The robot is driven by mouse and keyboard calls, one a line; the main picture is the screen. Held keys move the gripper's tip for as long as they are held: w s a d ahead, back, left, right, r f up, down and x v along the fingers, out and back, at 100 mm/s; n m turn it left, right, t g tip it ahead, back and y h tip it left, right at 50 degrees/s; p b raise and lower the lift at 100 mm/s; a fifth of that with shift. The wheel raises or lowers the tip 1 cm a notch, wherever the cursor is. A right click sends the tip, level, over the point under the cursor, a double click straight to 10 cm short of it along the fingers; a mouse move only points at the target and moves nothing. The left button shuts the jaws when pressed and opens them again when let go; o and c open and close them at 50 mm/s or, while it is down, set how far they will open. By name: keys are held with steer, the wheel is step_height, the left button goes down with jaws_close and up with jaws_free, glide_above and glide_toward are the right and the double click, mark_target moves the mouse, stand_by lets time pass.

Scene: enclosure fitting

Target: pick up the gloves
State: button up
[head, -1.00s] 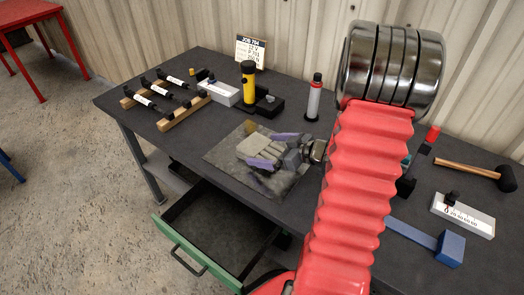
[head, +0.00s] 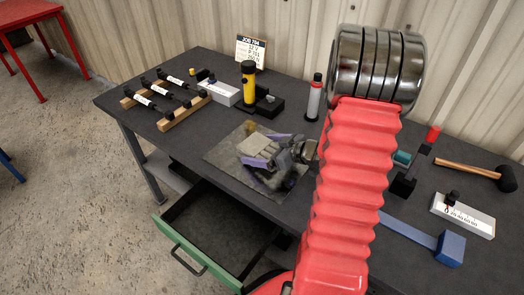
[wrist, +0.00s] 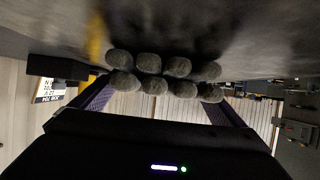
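The gloves (head: 257,144) are pale grey-beige and lie over a grey mat (head: 222,155) on the dark bench. In the wrist view the gloves (wrist: 165,75) show as two rows of rounded dark grey fingertips, one row above the other. My gripper (head: 262,150) is low over the mat at the gloves. Its two purple fingers are wide apart, and in the wrist view (wrist: 162,88) the glove ends span the gap between them. I see no clear squeeze on the gloves. My gripper's body hides part of them in the head view.
An open drawer (head: 178,222) juts from the bench front. A yellow torch (head: 249,85), a grey-red tube (head: 314,100), a white box (head: 222,92) and a wooden rack (head: 180,112) stand behind and left. A mallet (head: 475,170) and a blue tool (head: 447,248) lie right.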

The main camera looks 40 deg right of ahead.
mark_target(261, 146)
steer(key=c, duration=0.4)
steer(key=shift+r, duration=5)
